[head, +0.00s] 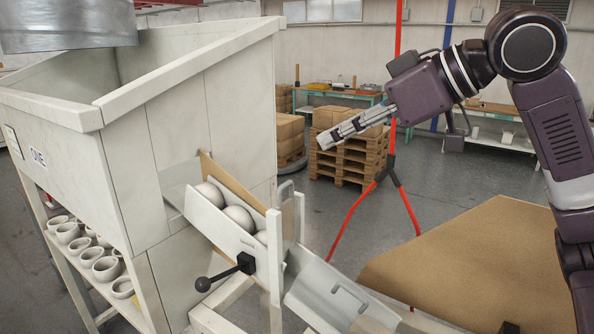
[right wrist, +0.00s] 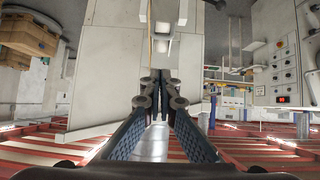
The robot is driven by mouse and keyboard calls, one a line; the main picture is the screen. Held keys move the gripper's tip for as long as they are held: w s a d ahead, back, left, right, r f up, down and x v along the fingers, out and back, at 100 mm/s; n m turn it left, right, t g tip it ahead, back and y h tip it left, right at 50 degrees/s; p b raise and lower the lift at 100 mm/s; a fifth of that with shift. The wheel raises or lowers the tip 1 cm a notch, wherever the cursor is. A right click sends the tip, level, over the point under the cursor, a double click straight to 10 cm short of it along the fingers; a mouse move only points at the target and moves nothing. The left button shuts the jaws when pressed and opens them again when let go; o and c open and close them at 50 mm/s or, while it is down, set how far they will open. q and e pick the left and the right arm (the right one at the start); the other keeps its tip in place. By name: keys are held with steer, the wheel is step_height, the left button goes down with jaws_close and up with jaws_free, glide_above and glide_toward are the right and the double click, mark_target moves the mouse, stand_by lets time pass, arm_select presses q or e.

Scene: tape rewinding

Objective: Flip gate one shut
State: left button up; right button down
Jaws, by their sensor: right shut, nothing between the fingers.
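The bin marked ONE (head: 38,157) is a large pale hopper at the left of the head view. From its front a sloped chute (head: 232,236) comes out with several white balls (head: 240,217) lying in it. A black lever with a round knob (head: 204,284) sticks out from the chute's side. An upright plate with a loop handle (head: 286,190) stands at the chute's lower end; I cannot tell for sure whether it is the gate or how far it is shut. My right gripper (head: 322,141) is shut and empty, in the air above and right of the chute. My left gripper is not in view.
A lower metal chute (head: 335,296) continues below the plate. A brown-topped table (head: 460,265) stands at the right. White cups (head: 107,267) sit on a shelf under the hopper. A pallet stack with boxes (head: 350,155) and red posts stand behind. Open air surrounds the right gripper.

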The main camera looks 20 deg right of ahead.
steer(key=p+x, duration=0.2)
steer(key=x, duration=0.4)
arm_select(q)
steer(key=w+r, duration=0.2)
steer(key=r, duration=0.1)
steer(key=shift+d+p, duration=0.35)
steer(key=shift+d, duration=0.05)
arm_select(e)
glide_above(288, 225)
steer(key=s+d, duration=0.1)
steer(key=s, duration=0.1)
step_height(288, 225, down, 5)
steer(key=shift+r, duration=0.1)
steer(key=shift+w, duration=0.15)
step_height(288, 225, down, 10)
steer(key=b, duration=0.3)
steer(key=shift+d+b, duration=0.1)
steer(key=shift+b, duration=0.25)
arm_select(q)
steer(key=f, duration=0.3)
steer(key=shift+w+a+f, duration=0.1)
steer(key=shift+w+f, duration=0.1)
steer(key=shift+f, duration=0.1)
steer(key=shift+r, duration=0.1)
